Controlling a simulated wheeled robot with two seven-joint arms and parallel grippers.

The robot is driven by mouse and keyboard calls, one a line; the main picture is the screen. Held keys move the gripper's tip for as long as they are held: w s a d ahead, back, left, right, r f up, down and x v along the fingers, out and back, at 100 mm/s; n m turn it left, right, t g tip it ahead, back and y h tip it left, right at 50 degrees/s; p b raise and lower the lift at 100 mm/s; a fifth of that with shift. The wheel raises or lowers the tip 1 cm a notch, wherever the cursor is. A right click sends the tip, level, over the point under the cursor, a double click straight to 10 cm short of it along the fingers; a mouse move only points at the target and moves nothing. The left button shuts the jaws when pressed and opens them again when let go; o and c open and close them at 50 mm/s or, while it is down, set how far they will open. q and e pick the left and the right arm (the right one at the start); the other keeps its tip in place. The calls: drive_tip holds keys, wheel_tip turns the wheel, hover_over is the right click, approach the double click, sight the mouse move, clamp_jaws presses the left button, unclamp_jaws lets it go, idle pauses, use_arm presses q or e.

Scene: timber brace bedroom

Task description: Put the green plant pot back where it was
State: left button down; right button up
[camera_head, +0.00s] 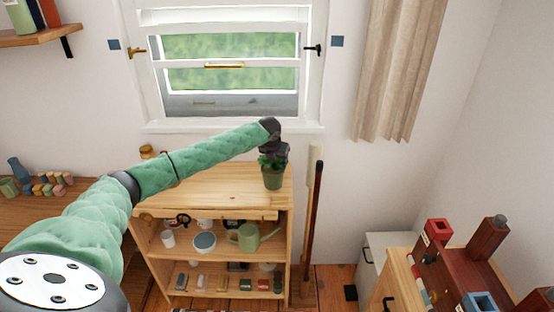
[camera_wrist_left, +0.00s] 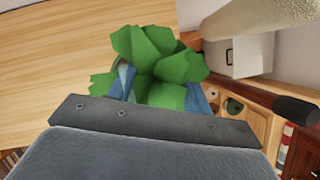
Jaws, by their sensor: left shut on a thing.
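The green plant pot (camera_head: 273,178) holds a leafy green plant and is at the right end of the top of a wooden shelf unit (camera_head: 205,185). My left gripper (camera_head: 272,158) is shut on it from above and behind the leaves. In the left wrist view the green leaves (camera_wrist_left: 158,62) fill the space between the blue fingers, and the pot itself is mostly hidden below them. I cannot tell whether the pot's base touches the shelf top. My right gripper is not in view.
The shelf top left of the pot is largely clear, with a small jar (camera_head: 147,151) at its back left. Lower shelves hold a watering can (camera_head: 247,237) and cups. Poles (camera_head: 313,210) lean beside the unit's right side. A window (camera_head: 230,65) is behind.

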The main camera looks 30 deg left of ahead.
sight(273, 173)
use_arm(q)
drive_tip(key=c, duration=0.6)
unclamp_jaws()
drive_tip(key=shift+c, duration=0.2)
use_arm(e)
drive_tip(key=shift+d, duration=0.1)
use_arm(q)
drive_tip(key=shift+r, duration=0.15)
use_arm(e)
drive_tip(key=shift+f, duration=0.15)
use_arm(q)
drive_tip(key=shift+s+r+b, duration=0.2)
drive_tip(key=shift+r+b, duration=0.15)
drive_tip(key=b+v, duration=0.1)
drive_tip(key=v, duration=0.1)
drive_tip(key=shift+s+d+r, duration=0.1)
drive_tip(key=shift+s+r, duration=0.05)
drive_tip(key=shift+r, duration=0.2)
drive_tip(key=b+v, duration=0.2)
drive_tip(key=v, duration=0.6)
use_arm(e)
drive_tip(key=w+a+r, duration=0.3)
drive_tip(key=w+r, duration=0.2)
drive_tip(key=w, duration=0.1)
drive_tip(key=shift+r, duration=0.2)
use_arm(q)
drive_tip(key=shift+s+d, duration=0.1)
